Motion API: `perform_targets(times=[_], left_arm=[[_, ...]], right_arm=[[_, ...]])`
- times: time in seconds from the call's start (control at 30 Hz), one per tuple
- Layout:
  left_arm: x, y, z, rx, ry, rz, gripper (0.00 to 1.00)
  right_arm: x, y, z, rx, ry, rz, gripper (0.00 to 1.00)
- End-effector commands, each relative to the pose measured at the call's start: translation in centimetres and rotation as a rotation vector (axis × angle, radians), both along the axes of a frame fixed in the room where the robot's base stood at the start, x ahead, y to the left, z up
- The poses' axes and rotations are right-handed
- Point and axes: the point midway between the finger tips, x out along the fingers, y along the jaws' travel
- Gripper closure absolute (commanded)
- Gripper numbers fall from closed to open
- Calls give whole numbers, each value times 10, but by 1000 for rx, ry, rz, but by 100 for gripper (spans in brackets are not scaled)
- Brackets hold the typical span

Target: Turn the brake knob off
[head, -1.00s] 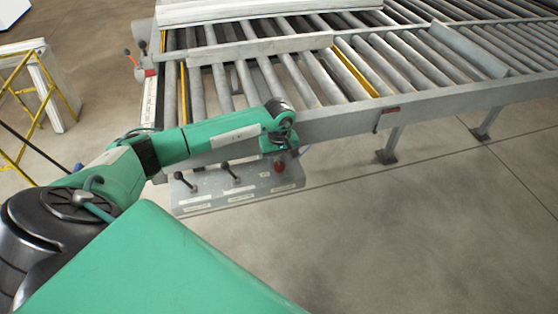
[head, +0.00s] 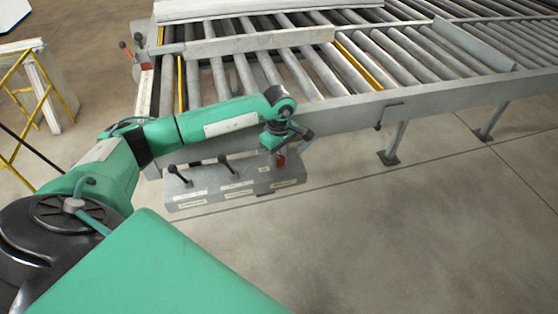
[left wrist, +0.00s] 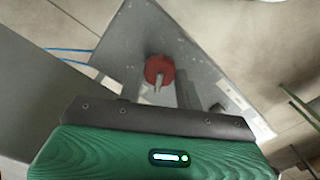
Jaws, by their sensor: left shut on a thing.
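The red brake knob (head: 281,161) is at the right end of the grey control box (head: 215,197) under the roller bench's front rail. My left gripper (head: 280,157) reaches down over it from above, covers part of it, and is shut on it. In the left wrist view, the red knob (left wrist: 158,66) shows on the grey panel (left wrist: 165,25), with a pale bar across its middle. My gripper's green and black body fills the bottom of that view and hides part of the panel. My right gripper is not in view.
Two black-knobbed levers (head: 223,160) stand on the box left of the knob. A yellow frame (head: 42,90) stands at left. The floor at right is clear.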

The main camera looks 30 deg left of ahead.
Motion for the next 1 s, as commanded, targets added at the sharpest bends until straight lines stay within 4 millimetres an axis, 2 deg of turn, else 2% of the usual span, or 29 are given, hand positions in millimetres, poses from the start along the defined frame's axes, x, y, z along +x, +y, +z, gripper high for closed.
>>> perform_targets(times=[0.03,0.4,1.0], left_arm=[[1,1,-4,2,-3,42,88],[1,1,-3,0,-3,394,88],[1,1,0,1,-3,898,88]], right_arm=[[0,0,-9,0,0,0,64],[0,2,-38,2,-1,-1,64],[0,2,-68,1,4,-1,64]])
